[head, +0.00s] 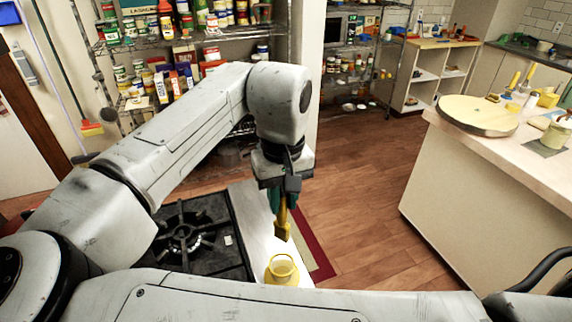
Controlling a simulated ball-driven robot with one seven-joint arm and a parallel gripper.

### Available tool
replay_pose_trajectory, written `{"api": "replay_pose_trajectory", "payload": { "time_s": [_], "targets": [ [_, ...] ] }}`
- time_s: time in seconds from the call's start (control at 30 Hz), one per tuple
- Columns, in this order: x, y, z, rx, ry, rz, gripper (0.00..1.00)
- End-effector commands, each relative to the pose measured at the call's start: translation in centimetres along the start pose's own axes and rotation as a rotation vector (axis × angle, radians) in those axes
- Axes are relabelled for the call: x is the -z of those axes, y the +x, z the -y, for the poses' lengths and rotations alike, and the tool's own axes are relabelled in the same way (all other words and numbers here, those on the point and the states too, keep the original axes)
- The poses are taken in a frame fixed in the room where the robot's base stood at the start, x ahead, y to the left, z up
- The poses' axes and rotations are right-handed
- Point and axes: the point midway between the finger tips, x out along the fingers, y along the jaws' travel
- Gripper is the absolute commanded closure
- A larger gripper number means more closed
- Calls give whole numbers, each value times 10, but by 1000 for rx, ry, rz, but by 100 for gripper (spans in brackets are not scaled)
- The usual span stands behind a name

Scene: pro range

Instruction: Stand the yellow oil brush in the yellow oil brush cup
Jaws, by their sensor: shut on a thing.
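My gripper (284,196) points down in the head view and is shut on the yellow oil brush (282,225). The brush hangs upright below the fingers, and its upper part is hidden by them. The yellow oil brush cup (282,270) stands with its round mouth up on the white counter, below the brush and close to my forearm. The brush's lower end is above the cup's mouth in the picture and apart from it. The cup's inside shows only in part.
A black gas hob (188,237) lies left of the cup. The white counter strip (257,215) is narrow, with wooden floor to its right. A counter at right holds a round wooden board (478,115) and several small items. Stocked shelves stand at the back.

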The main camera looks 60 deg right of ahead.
Motion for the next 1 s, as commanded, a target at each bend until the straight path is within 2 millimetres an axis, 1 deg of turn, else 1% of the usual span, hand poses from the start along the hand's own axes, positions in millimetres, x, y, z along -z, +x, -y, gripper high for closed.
{"api": "replay_pose_trajectory", "payload": {
  "time_s": [0.03, 0.1, 0.2, 0.7, 1.0],
  "targets": [
    [-6, 1, 3, -2, -7, 1, 100],
    [-11, 2, 5, -5, -12, 3, 100],
    [-15, 3, 6, -8, -16, 4, 100],
    [-16, 1, 6, -10, -17, 10, 100],
    [-16, 31, 6, -10, -17, 11, 100]
  ]
}}
